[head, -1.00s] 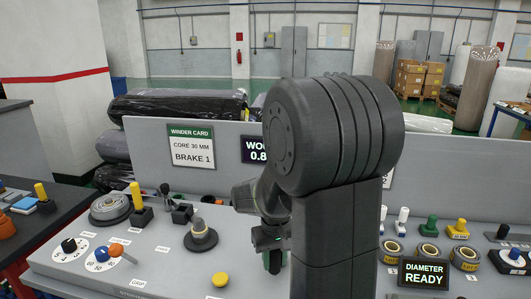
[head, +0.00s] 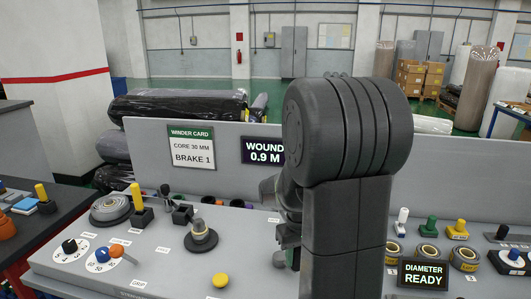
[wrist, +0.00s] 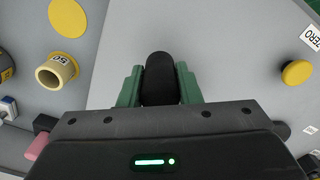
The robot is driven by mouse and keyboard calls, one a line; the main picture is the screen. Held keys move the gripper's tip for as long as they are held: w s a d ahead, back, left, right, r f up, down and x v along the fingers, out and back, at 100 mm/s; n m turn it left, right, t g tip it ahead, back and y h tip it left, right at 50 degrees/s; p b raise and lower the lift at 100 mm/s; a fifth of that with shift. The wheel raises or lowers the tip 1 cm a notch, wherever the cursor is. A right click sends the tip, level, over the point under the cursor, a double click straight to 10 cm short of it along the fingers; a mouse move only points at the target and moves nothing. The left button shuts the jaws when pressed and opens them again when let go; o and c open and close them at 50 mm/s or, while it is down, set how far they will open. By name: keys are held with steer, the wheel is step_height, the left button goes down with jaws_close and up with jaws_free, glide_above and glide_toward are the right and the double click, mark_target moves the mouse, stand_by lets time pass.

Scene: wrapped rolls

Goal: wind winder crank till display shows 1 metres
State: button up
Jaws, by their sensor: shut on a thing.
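The display (head: 263,151) on the upright panel reads "WOUND 0.9 M". In the wrist view my gripper (wrist: 160,86) has its green fingers on both sides of a black rounded handle (wrist: 160,80), shut on it. I take this to be the winder crank's handle; the rest of the crank is hidden. In the head view my gripper (head: 290,255) is mostly hidden behind my own arm, over the grey console (head: 130,262).
A winder card (head: 191,148) reads "CORE 30 MM, BRAKE 1".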

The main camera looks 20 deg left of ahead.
steer(key=shift+w+d, duration=0.2)
steer(key=shift+w, duration=0.4)
steer(key=shift+w+p, duration=0.3)
steer(key=shift+w, duration=1)
steer(key=shift+w+a+p, duration=0.2)
steer(key=shift+w, duration=0.35)
steer(key=shift+w+a+p, duration=0.15)
steer(key=shift+w, duration=0.4)
steer(key=shift+w+a+p, duration=0.35)
steer(key=shift+w+a, duration=0.55)
steer(key=shift+w, duration=0.1)
steer(key=o, duration=1.7)
steer(key=shift+d, duration=0.1)
step_height(320, 180, up, 10)
steer(key=p, duration=0.7)
